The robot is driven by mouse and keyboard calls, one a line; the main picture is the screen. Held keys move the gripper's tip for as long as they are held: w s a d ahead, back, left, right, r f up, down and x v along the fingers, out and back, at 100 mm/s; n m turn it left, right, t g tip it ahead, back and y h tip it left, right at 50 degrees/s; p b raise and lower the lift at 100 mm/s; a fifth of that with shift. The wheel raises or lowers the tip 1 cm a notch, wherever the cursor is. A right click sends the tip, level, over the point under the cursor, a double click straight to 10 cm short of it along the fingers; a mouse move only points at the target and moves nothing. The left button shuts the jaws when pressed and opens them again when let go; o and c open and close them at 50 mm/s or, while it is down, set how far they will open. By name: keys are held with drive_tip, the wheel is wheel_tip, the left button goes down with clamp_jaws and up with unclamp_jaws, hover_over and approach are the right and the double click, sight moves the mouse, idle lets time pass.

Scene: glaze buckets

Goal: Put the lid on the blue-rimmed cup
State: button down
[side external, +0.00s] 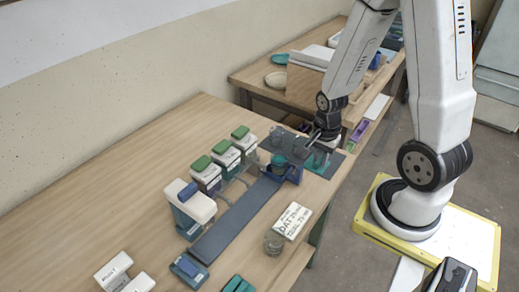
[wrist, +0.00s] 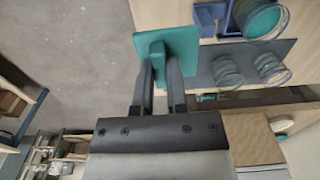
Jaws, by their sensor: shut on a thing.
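My gripper (wrist: 160,80) is shut on a teal square lid (wrist: 178,42), holding it by a raised grip. Two clear glass cups (wrist: 226,72) (wrist: 270,67) stand on a dark mat (wrist: 208,58), right of the lid in the wrist view. A wider round vessel with teal inside (wrist: 262,20) is at the upper right, beside a blue holder.
Several white boxes with green tops (side external: 206,172) stand in a row left of a long dark strip (side external: 238,218). A white label card (side external: 293,221) and a small glass jar (side external: 273,242) are near the table's right edge. Bare wood (side external: 110,190) lies at left.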

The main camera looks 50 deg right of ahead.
sight(320, 159)
drive_tip(key=shift+w+r, duration=0.1)
drive_tip(key=shift+r, duration=3.95)
drive_tip(key=w, duration=1.2)
drive_tip(key=shift+w+d+f, duration=0.1)
drive_tip(key=shift+d+f, duration=0.1)
drive_tip(key=shift+f, duration=1.1)
drive_tip(key=shift+d+f, duration=0.15)
drive_tip(key=shift+f, duration=1.15)
drive_tip(key=shift+f, duration=0.25)
drive_tip(key=shift+f, duration=3.15)
drive_tip(key=shift+f, duration=0.35)
